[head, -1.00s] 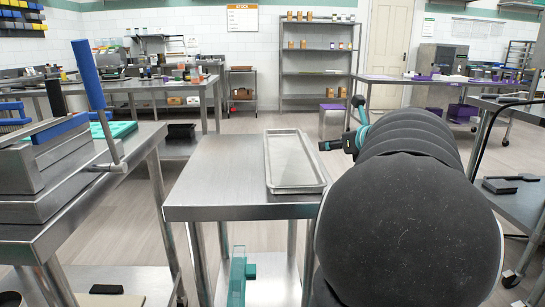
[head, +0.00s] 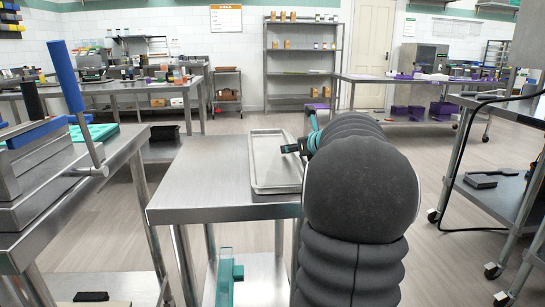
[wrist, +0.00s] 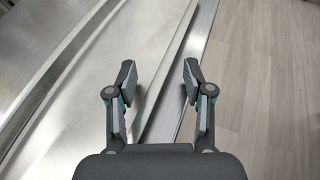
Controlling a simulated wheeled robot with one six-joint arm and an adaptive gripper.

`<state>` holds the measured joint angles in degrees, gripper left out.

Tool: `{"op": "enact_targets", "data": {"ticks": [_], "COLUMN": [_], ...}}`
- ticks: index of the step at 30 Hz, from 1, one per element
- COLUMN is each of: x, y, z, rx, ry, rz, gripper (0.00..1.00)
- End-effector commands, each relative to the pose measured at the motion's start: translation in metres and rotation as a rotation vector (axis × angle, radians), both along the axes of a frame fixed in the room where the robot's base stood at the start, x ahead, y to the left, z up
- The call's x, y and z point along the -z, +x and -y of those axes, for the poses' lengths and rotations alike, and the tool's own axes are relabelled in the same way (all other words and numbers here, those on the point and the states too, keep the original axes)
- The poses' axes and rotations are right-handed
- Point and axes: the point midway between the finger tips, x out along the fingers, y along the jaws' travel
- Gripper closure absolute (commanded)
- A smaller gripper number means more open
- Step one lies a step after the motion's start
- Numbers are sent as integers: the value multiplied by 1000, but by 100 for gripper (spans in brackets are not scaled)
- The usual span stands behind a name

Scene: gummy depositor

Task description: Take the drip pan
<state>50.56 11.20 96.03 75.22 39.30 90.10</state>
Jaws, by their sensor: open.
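The drip pan (head: 268,150) is a shallow, long metal tray lying flat on the right side of a small steel table in the head view. My gripper (head: 290,148) is at the pan's right long rim in that view. In the wrist view my gripper (wrist: 157,75) is open, with its two fingers apart. The pan (wrist: 110,65) fills the left and middle there, and its rim runs between the fingers. I cannot tell whether either finger touches the rim. My arm hides the pan's near right part in the head view.
The steel table (head: 195,190) has bare room left of the pan. A bench with a blue-handled machine (head: 70,90) stands at the left. A teal part (head: 225,275) shows below the table. At the right, a steel cart (head: 490,190) stands past open floor (wrist: 270,80).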

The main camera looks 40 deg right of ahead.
Motion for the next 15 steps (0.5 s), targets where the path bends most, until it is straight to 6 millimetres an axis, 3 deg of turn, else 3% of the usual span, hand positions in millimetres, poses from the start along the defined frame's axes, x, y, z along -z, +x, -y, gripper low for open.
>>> {"op": "enact_targets", "data": {"ticks": [8,15], "x": [2,2], "y": [7,7], "z": [1,1], "rx": [0,0], "ry": [-1,-1], "rz": [1,1], "gripper": [48,100]}}
